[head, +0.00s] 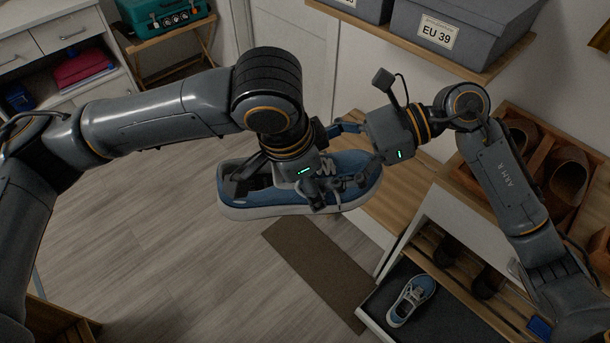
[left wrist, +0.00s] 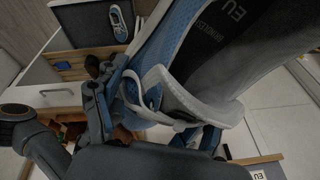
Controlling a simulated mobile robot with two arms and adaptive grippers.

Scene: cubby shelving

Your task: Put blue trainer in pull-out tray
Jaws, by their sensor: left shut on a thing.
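A blue trainer (head: 243,196) with a white sole is held in the air by my left gripper (head: 322,192), which is shut on its upper near the laces. The trainer fills much of the left wrist view (left wrist: 205,45), close up and tilted. My right gripper (head: 358,146) is beside the trainer's toe end with its fingers spread; whether it touches the shoe is unclear. The pull-out tray (head: 446,318), dark inside with a pale edge, is below at lower right. Another blue trainer (head: 410,300) lies in it. Both tray (left wrist: 82,28) and that trainer (left wrist: 118,24) show in the left wrist view.
A wooden bench top (head: 395,200) lies behind my right gripper. Cubbies with brown shoes (head: 565,178) stand at right. A grey box marked EU 39 (head: 450,35) sits on a wall shelf above. A brown mat (head: 315,270) lies on the floor left of the tray.

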